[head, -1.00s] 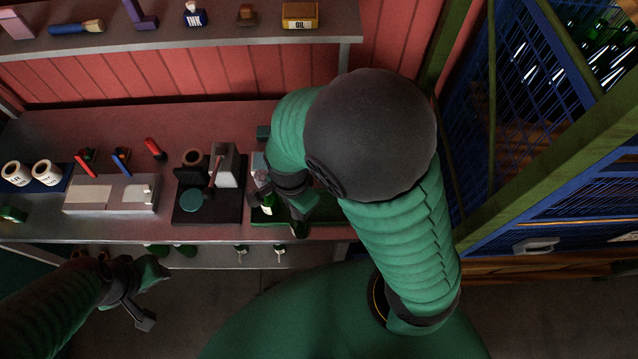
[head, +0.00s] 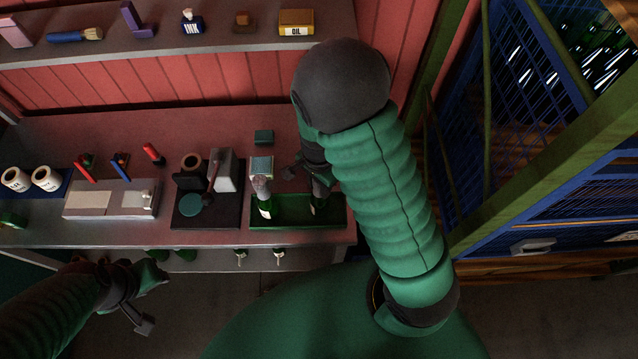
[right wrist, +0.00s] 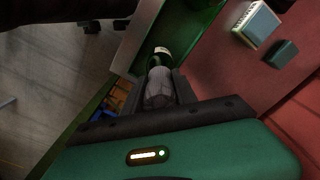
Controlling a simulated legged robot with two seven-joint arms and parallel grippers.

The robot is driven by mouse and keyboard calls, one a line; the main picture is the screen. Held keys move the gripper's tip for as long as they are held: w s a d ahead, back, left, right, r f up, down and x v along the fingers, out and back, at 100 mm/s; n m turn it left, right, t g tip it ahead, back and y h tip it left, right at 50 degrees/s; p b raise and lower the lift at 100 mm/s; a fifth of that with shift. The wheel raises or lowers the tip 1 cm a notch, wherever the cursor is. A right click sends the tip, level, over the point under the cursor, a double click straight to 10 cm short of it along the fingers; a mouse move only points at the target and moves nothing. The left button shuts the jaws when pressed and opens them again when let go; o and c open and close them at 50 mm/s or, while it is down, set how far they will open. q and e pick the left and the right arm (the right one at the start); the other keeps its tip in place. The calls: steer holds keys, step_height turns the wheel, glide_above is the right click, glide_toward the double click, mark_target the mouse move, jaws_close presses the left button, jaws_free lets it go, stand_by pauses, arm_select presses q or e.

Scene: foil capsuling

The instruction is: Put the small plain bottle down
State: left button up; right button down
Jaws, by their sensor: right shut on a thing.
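The small bottle (head: 318,206) is dark green with a pale label and grey upper part. It is at the right end of the green tray (head: 292,221). My right gripper (head: 316,178) is shut on its upper part. In the right wrist view, the bottle (right wrist: 159,58) stands out from between the fingers (right wrist: 160,92), its grey part between them. I cannot tell whether its base touches the tray.
A black press-like device (head: 207,195) stands left of the tray. A pale blue-topped box (head: 261,165) and a small dark green block (head: 264,136) are behind it. A shelf (head: 180,43) runs above the bench. A blue mesh cage (head: 520,130) is at right.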

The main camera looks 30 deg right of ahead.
steer(key=c, duration=1.4)
jaws_free()
steer(key=shift+d+f, duration=0.15)
steer(key=shift+c, duration=0.2)
steer(key=o, duration=0.4)
steer(key=shift+s+d, duration=0.1)
steer(key=shift+o, duration=0.2)
